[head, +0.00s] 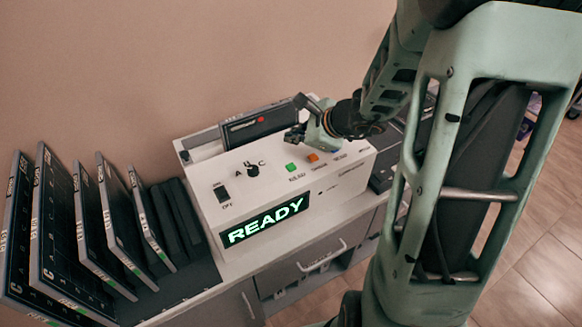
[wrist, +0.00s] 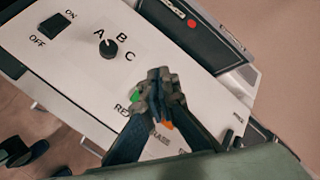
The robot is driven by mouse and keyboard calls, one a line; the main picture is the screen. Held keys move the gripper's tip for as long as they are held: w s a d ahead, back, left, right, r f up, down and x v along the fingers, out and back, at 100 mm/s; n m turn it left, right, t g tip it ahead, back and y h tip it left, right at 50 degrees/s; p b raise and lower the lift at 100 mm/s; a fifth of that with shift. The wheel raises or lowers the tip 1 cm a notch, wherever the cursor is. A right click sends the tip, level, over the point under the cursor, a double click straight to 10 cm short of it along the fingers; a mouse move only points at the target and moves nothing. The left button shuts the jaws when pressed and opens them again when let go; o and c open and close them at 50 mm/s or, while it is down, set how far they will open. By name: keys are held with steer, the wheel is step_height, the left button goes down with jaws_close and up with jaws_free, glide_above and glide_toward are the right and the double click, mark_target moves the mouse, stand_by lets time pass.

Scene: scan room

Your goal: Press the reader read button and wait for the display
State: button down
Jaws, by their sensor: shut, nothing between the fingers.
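The reader (head: 213,178) is a white box on a cabinet, and its front display (head: 265,221) reads READY in green letters. The green button (head: 291,168) is on its sloped panel, with a label that looks like READ. An orange button (head: 313,157) is just to its right. My gripper (head: 293,137) is shut and empty, above the panel behind the green button in the head view. In the wrist view the closed fingertips (wrist: 160,84) partly cover the panel between the green button (wrist: 135,96) and the orange button (wrist: 167,124). I cannot tell any contact with the panel.
A rotary knob (head: 253,170) marked A, B, C and an on/off switch (head: 221,193) are left of the buttons. A dark cassette (head: 258,125) with a red dot lies at the reader's back. Several upright plates (head: 68,215) stand at left. The wall is close behind.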

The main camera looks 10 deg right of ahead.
steer(key=b, duration=0.5)
glide_above(293, 168)
step_height(293, 168, down, 6)
steer(key=shift+f, duration=0.15)
steer(key=shift+a+f+b, duration=0.1)
steer(key=shift+f+b, duration=0.5)
steer(key=shift+f, duration=0.15)
stand_by(0.4)
steer(key=shift+f+b, duration=0.4)
steer(key=shift+b, duration=0.25)
steer(key=shift+f+b, duration=0.5)
steer(key=shift+b, duration=0.1)
stand_by(0.5)
steer(key=shift+r, duration=0.15)
steer(key=shift+r+p, duration=0.7)
steer(key=shift+r, duration=0.1)
